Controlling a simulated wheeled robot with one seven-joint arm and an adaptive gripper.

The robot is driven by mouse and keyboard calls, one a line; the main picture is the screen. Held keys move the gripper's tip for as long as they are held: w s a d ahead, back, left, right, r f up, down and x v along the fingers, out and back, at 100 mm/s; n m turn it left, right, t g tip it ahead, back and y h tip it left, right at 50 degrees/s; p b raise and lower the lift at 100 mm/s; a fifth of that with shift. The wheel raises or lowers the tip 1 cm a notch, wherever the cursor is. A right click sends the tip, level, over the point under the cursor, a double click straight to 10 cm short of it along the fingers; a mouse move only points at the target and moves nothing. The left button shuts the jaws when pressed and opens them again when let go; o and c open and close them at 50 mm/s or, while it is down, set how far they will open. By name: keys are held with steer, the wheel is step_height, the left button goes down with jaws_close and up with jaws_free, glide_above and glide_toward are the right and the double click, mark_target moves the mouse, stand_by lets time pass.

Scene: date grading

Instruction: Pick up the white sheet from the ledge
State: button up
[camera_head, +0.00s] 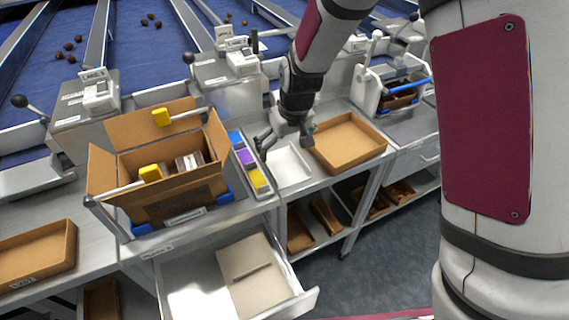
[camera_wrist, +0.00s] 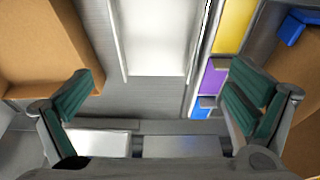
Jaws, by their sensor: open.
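My gripper (camera_head: 287,138) is open and empty above the bench, over the far end of a shallow white tray (camera_head: 291,167). In the wrist view my gripper (camera_wrist: 163,95) has its green-padded fingers wide apart, and the white tray (camera_wrist: 155,38) lies between and beyond them. A flat white rectangle (camera_wrist: 95,143), which looks like the white sheet, lies on a narrow grey ledge (camera_wrist: 180,127) low in the wrist view, close to the palm. Nothing touches it. In the head view my gripper and arm seem to hide it.
A cardboard tray (camera_head: 350,142) stands right of the white tray. To the left are yellow, purple (camera_head: 245,158) and blue blocks in a narrow holder, then an open cardboard box (camera_head: 165,207). An open drawer (camera_head: 190,290) juts out in front, holding a beige board (camera_head: 252,270).

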mark_target(283, 165)
steer(key=shift+d+x, duration=0.15)
steer(key=shift+x, duration=1.4)
steer(key=shift+d+x, duration=0.15)
steer(key=shift+x, duration=1.4)
steer(key=shift+s, duration=0.15)
steer(key=c, duration=0.7)
